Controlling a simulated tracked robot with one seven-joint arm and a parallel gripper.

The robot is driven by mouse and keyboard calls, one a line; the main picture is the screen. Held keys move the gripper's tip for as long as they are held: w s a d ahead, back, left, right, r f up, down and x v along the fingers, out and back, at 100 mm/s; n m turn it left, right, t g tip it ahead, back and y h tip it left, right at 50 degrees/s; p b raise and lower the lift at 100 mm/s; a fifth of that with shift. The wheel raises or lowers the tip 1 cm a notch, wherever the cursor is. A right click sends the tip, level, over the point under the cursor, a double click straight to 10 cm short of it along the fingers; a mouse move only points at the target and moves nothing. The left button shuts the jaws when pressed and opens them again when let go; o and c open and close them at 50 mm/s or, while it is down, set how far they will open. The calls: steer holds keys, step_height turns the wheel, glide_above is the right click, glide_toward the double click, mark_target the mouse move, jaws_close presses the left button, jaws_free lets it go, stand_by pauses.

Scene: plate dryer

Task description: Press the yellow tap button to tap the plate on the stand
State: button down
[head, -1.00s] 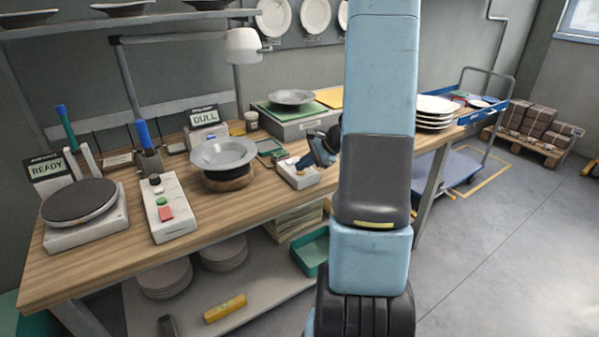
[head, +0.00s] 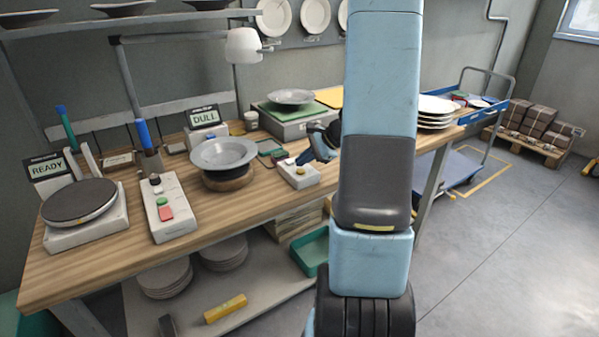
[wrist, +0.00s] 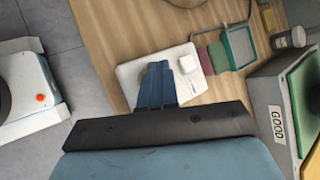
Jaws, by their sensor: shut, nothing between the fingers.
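The yellow tap button (head: 300,171) is on a small white box (head: 309,181) on the wooden bench. In the wrist view the white box (wrist: 130,76) lies beyond my fingers, which hide most of the yellow button; a white square piece (wrist: 187,64) on it shows to their right. My gripper (head: 302,160) is shut and empty, its blue fingertips just above the button, apparently apart from it. In the wrist view my gripper (wrist: 154,68) points at the box. The grey plate (head: 222,152) rests on a round wooden stand (head: 229,180) left of the box.
A display (head: 205,117) behind the plate reads DULL. A control box (head: 168,207) with red and green buttons and a turntable (head: 79,202) stand at left, beside a READY display (head: 47,168). A grey box (head: 301,127) carrying another plate (head: 291,97) is behind.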

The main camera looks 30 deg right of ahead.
mark_target(302, 172)
steer(key=shift+r, duration=0.1)
steer(key=shift+r, duration=2.4)
steer(key=shift+a+r, duration=0.2)
steer(key=s+a+r+n+g+h, duration=0.1)
steer(key=s+a+r+n+h, duration=0.1)
steer(key=s+a+r+n, duration=0.6)
steer(key=s+a+r+n+g+h, duration=0.2)
steer(key=s+a+r+n, duration=0.3)
steer(key=s+a, duration=0.4)
steer(key=s+a+r+n+t+h, duration=0.2)
steer(key=s+r+n, duration=0.1)
steer(key=s+n, duration=0.2)
steer(key=s, duration=0.2)
steer(key=shift+s+r, duration=0.25)
steer(key=shift+s, duration=0.15)
